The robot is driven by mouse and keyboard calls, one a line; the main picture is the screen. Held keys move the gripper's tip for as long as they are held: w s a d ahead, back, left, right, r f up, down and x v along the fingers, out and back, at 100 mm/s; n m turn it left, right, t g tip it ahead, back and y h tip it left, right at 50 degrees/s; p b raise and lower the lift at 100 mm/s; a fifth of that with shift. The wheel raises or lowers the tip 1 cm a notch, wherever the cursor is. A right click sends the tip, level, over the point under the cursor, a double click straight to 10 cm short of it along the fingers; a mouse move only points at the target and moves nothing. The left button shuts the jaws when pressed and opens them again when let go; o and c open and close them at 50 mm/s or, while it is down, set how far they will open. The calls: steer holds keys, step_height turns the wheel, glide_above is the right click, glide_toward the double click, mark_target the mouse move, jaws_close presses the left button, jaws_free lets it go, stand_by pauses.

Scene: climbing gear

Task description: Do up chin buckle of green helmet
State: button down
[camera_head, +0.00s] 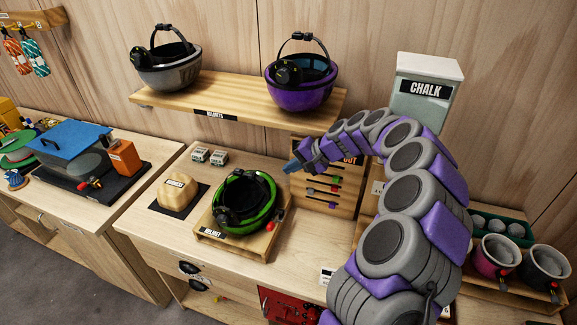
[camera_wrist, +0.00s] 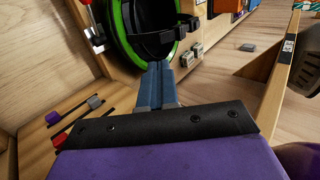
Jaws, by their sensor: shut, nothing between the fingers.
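The green helmet (camera_head: 246,201) lies upside down, its open side up, in a wooden tray (camera_head: 203,225) labelled HELMET on the bench. Black straps and a dark fitting show across its opening; I cannot tell whether the chin buckle is fastened. In the wrist view the helmet (camera_wrist: 118,35) is at the top, with a black strap (camera_wrist: 160,40) across it. My gripper (camera_head: 289,168) is above and to the right of the helmet, apart from it. In the wrist view its blue fingers (camera_wrist: 158,68) are together with nothing between them.
A shelf (camera_head: 300,110) above holds a grey helmet (camera_head: 166,70) and a purple helmet (camera_head: 303,92). A wooden block (camera_head: 176,194) sits left of the tray.

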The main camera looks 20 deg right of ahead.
mark_target(253, 177)
steer(key=w+a+f, duration=0.1)
steer(key=a, duration=0.1)
steer(key=w+a+f, duration=0.2)
steer(key=a, duration=0.1)
steer(key=w+a+f, duration=0.2)
steer(key=a, duration=0.1)
steer(key=shift+w+b, duration=0.1)
steer(key=shift+b, duration=0.3)
steer(key=shift+w+r, duration=0.1)
steer(key=shift+a, duration=0.15)
